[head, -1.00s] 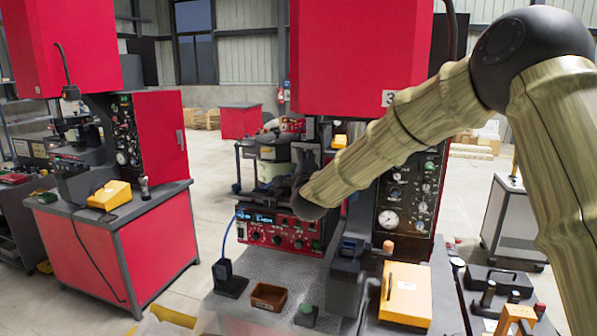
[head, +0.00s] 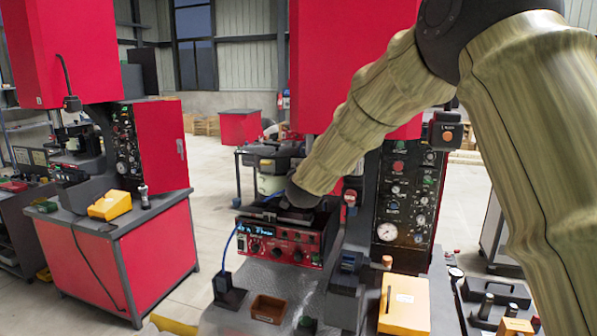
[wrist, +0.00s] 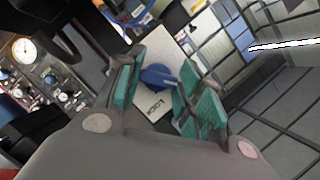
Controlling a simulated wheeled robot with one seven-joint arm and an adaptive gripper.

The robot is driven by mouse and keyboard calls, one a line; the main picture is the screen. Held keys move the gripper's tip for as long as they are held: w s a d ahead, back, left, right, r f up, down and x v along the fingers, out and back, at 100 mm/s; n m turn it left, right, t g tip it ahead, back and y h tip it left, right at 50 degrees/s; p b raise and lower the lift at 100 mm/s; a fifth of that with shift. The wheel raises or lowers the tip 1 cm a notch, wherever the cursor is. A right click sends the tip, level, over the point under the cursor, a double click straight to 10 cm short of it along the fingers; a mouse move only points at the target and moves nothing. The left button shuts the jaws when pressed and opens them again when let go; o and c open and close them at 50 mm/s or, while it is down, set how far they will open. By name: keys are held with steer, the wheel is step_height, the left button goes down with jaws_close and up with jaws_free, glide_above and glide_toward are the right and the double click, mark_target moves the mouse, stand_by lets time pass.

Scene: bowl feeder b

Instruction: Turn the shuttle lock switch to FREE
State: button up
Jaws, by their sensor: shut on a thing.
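The shuttle lock switch is a blue knob (wrist: 157,76) on a white plate (wrist: 185,45) in the wrist view. The word LOCK is printed on the plate, on the side of the knob nearer the camera. I cannot read a FREE label. My gripper (wrist: 163,84) has its green-padded fingers on either side of the knob and is shut on it. The knob's pointing direction is hard to tell between the fingers. In the head view my forearm hides the switch and most of the gripper.
A red control box (head: 285,243) with knobs and a display stands below my wrist. A gauge panel (head: 395,195) rises to its right. A brown tray (head: 268,308) and a yellow box (head: 404,304) are on the bench in front. A red cabinet stands left.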

steer(key=shift+n+g+h+p, duration=0.3)
steer(key=shift+n+h+p, duration=0.1)
steer(key=shift+n+p, duration=0.5)
steer(key=o, duration=1)
steer(key=v, duration=1.2)
